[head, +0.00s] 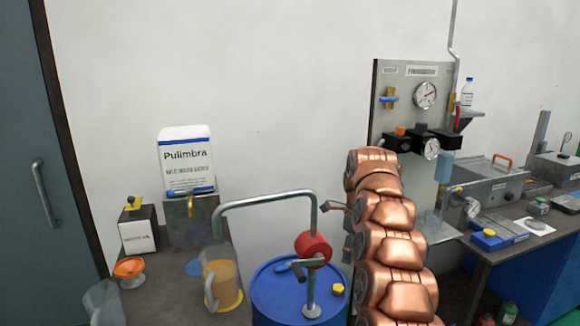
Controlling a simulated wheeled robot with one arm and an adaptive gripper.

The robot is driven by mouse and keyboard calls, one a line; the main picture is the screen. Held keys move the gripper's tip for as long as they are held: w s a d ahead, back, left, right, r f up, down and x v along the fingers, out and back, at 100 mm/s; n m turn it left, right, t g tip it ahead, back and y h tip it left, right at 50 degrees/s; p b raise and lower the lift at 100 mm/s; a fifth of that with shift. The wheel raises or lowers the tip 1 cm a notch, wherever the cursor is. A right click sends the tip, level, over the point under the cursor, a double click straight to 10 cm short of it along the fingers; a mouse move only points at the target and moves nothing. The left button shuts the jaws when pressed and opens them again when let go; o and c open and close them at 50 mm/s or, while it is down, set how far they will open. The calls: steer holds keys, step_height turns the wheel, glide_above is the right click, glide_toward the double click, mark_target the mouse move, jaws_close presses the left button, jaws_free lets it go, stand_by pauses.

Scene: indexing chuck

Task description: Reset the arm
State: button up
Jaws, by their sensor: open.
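My copper-coloured arm rises in the lower right middle of the head view, its stacked links upright in front of the gauge panel (386,72). My gripper (341,207) shows only in part as dark fingers at the left side of the arm, beside the end of the bent grey pipe (265,197). It is open, and I see nothing held in it. The rest of the gripper is hidden behind the arm. I cannot tell whether the fingers touch the pipe.
A blue drum (275,295) with a red-bodied pump (313,249) stands just left of my arm. Left of it, a bench holds a pitcher (221,283), an orange dish (129,267) and a Pulimbra box (187,158). A workbench (528,240) with equipment is at right.

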steer(key=s+a+f+n+g+b, duration=0.1)
steer(key=s+a+f+n+b, duration=0.1)
steer(key=s+n+b, duration=0.65)
steer(key=s+a+f+n+b, duration=0.15)
steer(key=s+n, duration=0.35)
steer(key=s, duration=0.8)
steer(key=s+d+f+n+g+b, duration=0.15)
steer(key=s+f+n+b, duration=0.35)
steer(key=s+f, duration=0.75)
steer(key=s+d+f+n+b, duration=0.3)
steer(key=s+f+n+b, duration=0.2)
steer(key=s, duration=1.4)
steer(key=s+p+v, duration=0.2)
steer(key=p+v, duration=1.2)
steer(key=v, duration=0.1)
steer(key=shift+s+a+r+t+h, duration=0.2)
steer(key=shift+a+r+t+h, duration=0.1)
steer(key=shift+a+r+t, duration=0.2)
